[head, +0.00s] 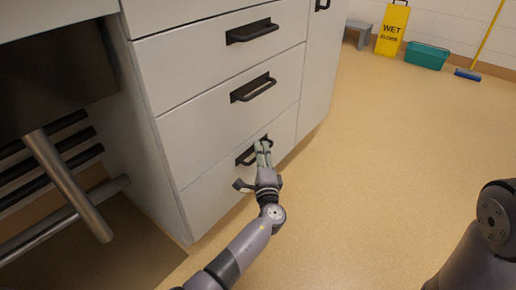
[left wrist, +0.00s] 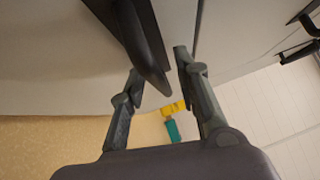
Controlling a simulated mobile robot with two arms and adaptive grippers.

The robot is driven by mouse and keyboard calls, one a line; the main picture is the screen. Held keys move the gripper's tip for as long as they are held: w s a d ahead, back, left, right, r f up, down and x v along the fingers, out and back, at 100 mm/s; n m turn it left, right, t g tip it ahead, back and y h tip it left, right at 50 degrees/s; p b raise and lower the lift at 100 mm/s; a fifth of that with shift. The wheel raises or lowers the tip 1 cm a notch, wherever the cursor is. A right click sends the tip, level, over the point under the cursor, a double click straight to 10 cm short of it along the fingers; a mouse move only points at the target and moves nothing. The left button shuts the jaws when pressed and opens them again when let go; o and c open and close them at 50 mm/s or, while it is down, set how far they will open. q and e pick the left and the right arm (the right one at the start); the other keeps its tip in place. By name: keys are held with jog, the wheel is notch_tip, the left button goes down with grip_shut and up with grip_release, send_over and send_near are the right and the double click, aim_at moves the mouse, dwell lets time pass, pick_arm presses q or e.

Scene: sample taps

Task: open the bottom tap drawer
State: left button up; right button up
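The bottom drawer (head: 212,196) is the lowest white front of the cabinet, and its face looks flush with the fronts above. Its black bar handle (head: 245,158) is partly hidden by my left gripper (head: 263,147). In the left wrist view the dark handle (left wrist: 145,38) reaches in from the top, and its end lies between the two fingers of my left gripper (left wrist: 158,66). The fingers are apart, with a visible gap to the handle on the right side. Contact on the left side is hard to tell. My right gripper is out of view; only part of that arm shows.
Two more drawers with black handles (head: 252,31) (head: 253,88) sit above, shut. A yellow wet-floor sign (head: 392,30), a teal bin (head: 427,55) and a blue broom head (head: 468,74) stand at the far wall. The tan floor (head: 375,150) before the cabinet is clear.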

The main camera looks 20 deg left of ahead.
pick_arm(q)
jog(key=shift+c, duration=0.2)
grip_shut()
dwell(0.7)
